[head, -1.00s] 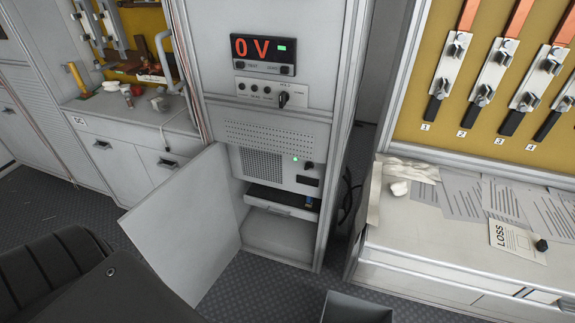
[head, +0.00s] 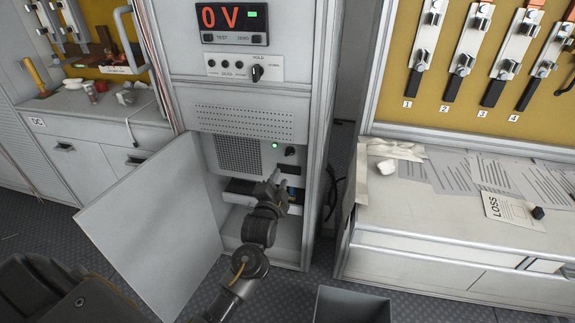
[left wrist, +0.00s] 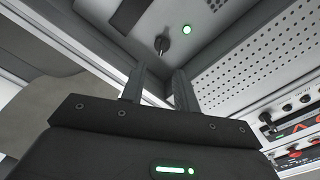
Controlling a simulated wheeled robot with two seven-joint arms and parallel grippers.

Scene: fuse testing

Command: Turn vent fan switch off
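The vent fan switch looks like the small black knob (head: 290,151) on the light grey lower panel of the cabinet, beside a lit green lamp (head: 275,145). In the left wrist view the knob (left wrist: 161,44) shows beyond the fingers, near the green lamp (left wrist: 187,30). My left gripper (head: 276,178) is just below and left of the knob in the head view. In the left wrist view its two fingers (left wrist: 158,78) are apart with nothing between them. The knob is clear of the fingertips. My right gripper is not in view.
An opened cabinet door (head: 150,225) stands left of my left arm. Above are a perforated panel, a rotary knob (head: 256,73) and a display reading 0 V (head: 233,18). A counter with papers (head: 400,215) is at the right. A grey bin (head: 350,305) is at the bottom.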

